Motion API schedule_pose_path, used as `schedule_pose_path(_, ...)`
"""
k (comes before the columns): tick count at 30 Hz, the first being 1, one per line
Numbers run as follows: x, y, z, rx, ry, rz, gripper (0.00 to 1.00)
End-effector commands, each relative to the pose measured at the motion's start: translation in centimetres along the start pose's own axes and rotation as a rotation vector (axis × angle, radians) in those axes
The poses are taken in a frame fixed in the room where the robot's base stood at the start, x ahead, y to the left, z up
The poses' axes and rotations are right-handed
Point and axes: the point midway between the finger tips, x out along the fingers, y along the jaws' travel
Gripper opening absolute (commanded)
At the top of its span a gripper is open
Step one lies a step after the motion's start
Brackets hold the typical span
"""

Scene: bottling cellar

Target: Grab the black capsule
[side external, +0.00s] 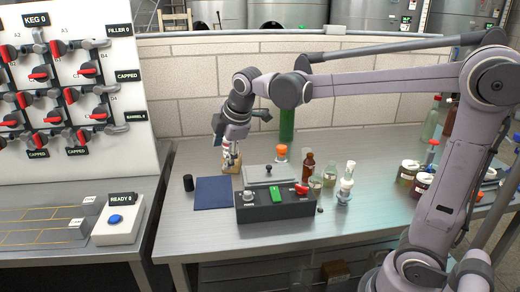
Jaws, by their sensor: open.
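A small black cylinder (188,183), which looks like the black capsule, stands upright near the left edge of the metal table (180,235). It is just left of a dark blue mat (214,193). My gripper (234,163) points down behind the mat, to the right of the capsule and apart from it. The gripper is open. A small tan block (237,177) is right by the fingertips; I cannot tell whether they touch it.
A black box (270,212) with a green switch and red knob stands right of the mat, a grey lidded tray (268,174) behind it. Bottles and jars (307,166) stand further right. A valve panel (70,90) and a button box (118,220) are left.

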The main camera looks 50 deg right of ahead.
Motion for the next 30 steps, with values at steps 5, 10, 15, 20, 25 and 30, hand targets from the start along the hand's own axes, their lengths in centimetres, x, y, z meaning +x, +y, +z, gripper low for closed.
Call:
schedule_pose_path(5, 3.1, 4.2, -1.7, -0.298, -0.037, -0.027, 0.62)
schedule_pose_path(10, 6.8, 7.4, -3.0, -0.585, -0.067, -0.063, 0.62)
schedule_pose_path(15, 11.0, 9.9, -4.0, -0.871, -0.088, -0.109, 0.62)
schedule_pose_path(20, 15.1, 11.4, -4.6, -1.122, -0.099, -0.156, 0.62)
schedule_pose_path(25, 18.2, 12.1, -4.9, -1.307, -0.102, -0.194, 0.62)
schedule_pose_path(30, 19.6, 12.2, -4.9, -1.379, -0.101, -0.210, 0.62)
